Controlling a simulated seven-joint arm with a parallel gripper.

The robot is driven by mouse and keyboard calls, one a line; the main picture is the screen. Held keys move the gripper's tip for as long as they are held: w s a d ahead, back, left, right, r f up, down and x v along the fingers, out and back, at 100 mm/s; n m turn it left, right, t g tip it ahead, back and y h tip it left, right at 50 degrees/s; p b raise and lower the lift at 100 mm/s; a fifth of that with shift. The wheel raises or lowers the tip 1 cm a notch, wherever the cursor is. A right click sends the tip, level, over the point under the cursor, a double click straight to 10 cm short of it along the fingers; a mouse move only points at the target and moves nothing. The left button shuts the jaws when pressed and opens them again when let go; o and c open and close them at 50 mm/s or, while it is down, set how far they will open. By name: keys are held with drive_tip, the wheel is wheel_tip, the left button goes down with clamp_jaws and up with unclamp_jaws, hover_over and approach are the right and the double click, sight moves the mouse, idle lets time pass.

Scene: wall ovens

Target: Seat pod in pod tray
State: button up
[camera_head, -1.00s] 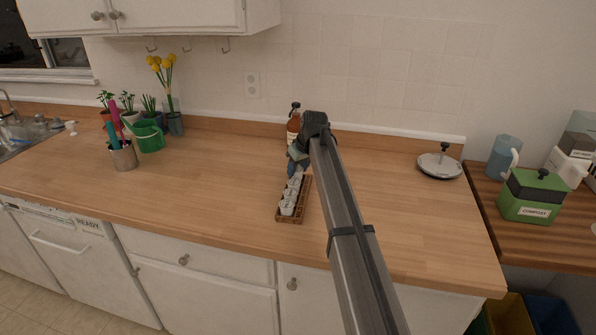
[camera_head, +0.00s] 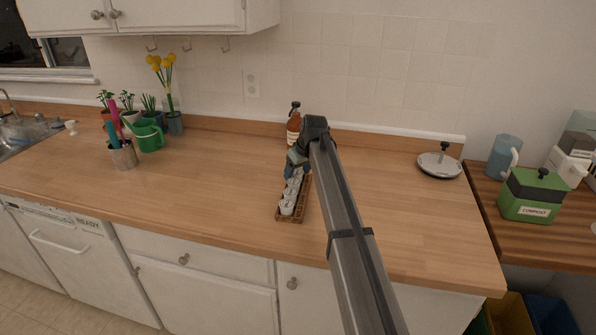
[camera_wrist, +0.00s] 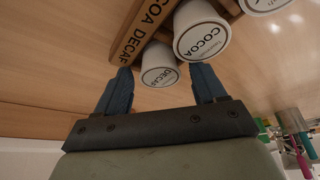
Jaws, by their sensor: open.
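The brown wooden pod tray (camera_head: 305,203) lies on the counter, with a row of white pods (camera_head: 287,208) in it. In the wrist view, the tray's edge (camera_wrist: 124,48) carries the words COCOA and DECAF. A white pod marked DECAF (camera_wrist: 160,66) is by the DECAF end, between the fingertips of my gripper (camera_wrist: 163,76). My gripper is open, with a blue finger on each side of this pod. A pod marked COCOA (camera_wrist: 201,32) is beside it. I cannot tell how deep the DECAF pod sits. In the head view my gripper (camera_head: 292,170) is at the tray's far end.
A brown bottle (camera_head: 293,128) stands behind the gripper. A grey round lid (camera_head: 440,165) lies to the right. A utensil cup (camera_head: 123,157), a green watering can (camera_head: 150,136) and potted plants stand to the left. The counter is clear on both sides of the tray.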

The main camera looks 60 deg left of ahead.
drive_tip(key=shift+r, duration=0.1)
drive_tip(key=v, duration=1.2)
drive_tip(key=shift+r, duration=0.1)
